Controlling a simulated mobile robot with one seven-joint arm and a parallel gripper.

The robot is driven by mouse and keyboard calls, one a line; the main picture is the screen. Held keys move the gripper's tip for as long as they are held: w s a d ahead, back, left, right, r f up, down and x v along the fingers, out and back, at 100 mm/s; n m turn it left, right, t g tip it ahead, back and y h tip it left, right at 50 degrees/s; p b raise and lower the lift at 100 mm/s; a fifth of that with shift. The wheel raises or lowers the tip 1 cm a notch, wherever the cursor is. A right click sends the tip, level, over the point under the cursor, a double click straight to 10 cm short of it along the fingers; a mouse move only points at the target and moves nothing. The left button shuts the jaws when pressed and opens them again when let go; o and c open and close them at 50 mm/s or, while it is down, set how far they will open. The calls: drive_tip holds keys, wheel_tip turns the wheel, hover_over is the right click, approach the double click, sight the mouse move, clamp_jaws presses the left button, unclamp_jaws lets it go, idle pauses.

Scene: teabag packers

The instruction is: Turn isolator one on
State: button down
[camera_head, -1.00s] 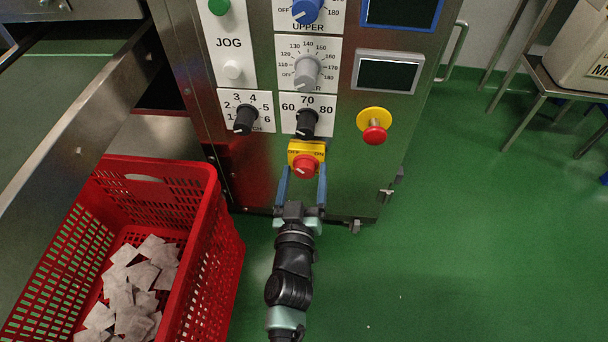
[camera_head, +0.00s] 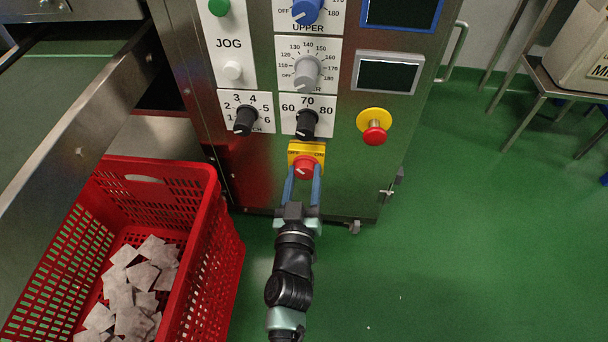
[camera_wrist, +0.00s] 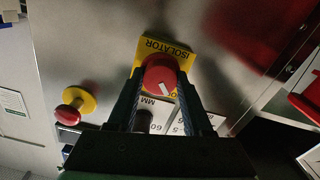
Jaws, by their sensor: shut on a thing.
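The isolator is a red rotary knob (camera_head: 304,168) on a yellow plate (camera_head: 306,149) marked OFF and ON, low on the steel panel. The knob's white mark points up and left, toward the OFF side. My gripper (camera_head: 303,184) reaches it from below, with its two blue fingers shut on the left and right sides of the knob. In the wrist view the red knob (camera_wrist: 159,77) sits between the fingertips, and the yellow plate (camera_wrist: 172,50) reads ISOLATOR.
Black dials (camera_head: 307,124) sit just above the isolator. A red emergency button (camera_head: 375,135) on a yellow base is to the right. A red crate (camera_head: 204,205) holding teabags stands at the left.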

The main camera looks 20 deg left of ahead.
drive_tip(key=m, duration=0.4)
drive_tip(key=shift+m, duration=0.3)
drive_tip(key=m, duration=0.9)
drive_tip(key=shift+m+b, duration=0.35)
drive_tip(key=shift+m, duration=1.55)
drive_tip(key=shift+c, duration=1.5)
unclamp_jaws()
drive_tip(key=shift+s, duration=0.1)
